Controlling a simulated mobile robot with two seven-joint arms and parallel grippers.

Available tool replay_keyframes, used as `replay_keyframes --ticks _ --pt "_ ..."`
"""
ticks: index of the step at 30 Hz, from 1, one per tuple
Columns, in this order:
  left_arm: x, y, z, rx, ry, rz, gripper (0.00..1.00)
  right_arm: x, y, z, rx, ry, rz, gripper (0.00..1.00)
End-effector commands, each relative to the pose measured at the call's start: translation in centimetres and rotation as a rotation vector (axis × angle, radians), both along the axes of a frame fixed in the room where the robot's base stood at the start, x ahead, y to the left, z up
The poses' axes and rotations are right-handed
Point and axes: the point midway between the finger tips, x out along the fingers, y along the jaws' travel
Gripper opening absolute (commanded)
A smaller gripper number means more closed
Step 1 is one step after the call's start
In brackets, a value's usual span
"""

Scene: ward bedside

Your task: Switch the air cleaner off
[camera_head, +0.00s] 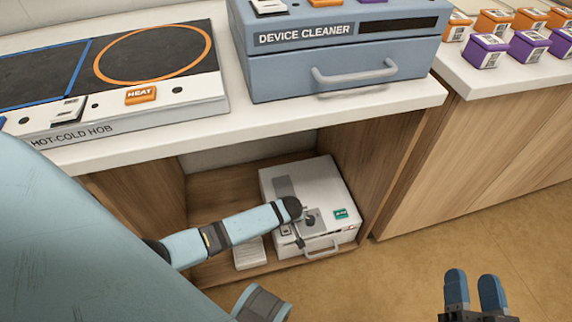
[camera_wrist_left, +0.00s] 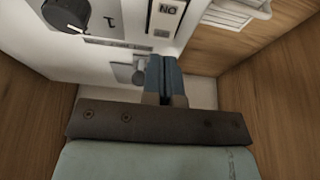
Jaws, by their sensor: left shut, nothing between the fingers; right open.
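A white box-shaped unit (camera_head: 320,190) stands in the open wooden bay under the counter. It appears to be the air cleaner, but its name cannot be read. In the left wrist view my left gripper (camera_wrist_left: 164,62) is shut and empty, close to the unit's white panel. A small grey lever (camera_wrist_left: 130,73) is just beside the fingertips; contact is unclear. A dark knob (camera_wrist_left: 66,14) and upside-down "ON" lettering (camera_wrist_left: 167,10) show there. My right gripper (camera_head: 474,288) is open and empty over the floor.
A blue device cleaner (camera_head: 300,75) and a hot-cold hob (camera_head: 205,88) stand on the counter above. Wooden walls (camera_wrist_left: 280,75) flank the bay. Several orange and purple boxes (camera_head: 485,50) sit on the right counter. The floor (camera_head: 420,265) at the right is clear.

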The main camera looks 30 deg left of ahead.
Motion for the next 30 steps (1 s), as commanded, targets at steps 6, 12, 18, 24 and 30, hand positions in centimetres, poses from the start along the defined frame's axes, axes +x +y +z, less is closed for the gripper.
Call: replay_keyframes --ticks 6,12,18,24,30 --pt "0.2 0.2 -2.8 0.000 0.000 -0.001 0.00 -0.3 0.7 1.7 0.062 -0.089 0.026 0.51" --pt "0.2 0.2 -3.2 -0.001 -0.001 -0.002 0.00 -0.4 0.8 2.1 0.074 -0.103 0.034 0.51" --pt "0.2 0.2 -3.1 0.000 0.000 -0.001 0.00 -0.4 0.8 2.2 0.074 -0.102 0.033 0.51" --pt "0.4 0.4 -3.6 -0.008 0.006 0.004 0.00 -0.3 0.8 2.9 0.065 -0.102 0.030 0.51" --pt "0.5 0.7 -4.2 -0.060 0.053 0.001 0.00 0.0 -0.1 -0.3 -0.006 0.014 -0.004 0.51"
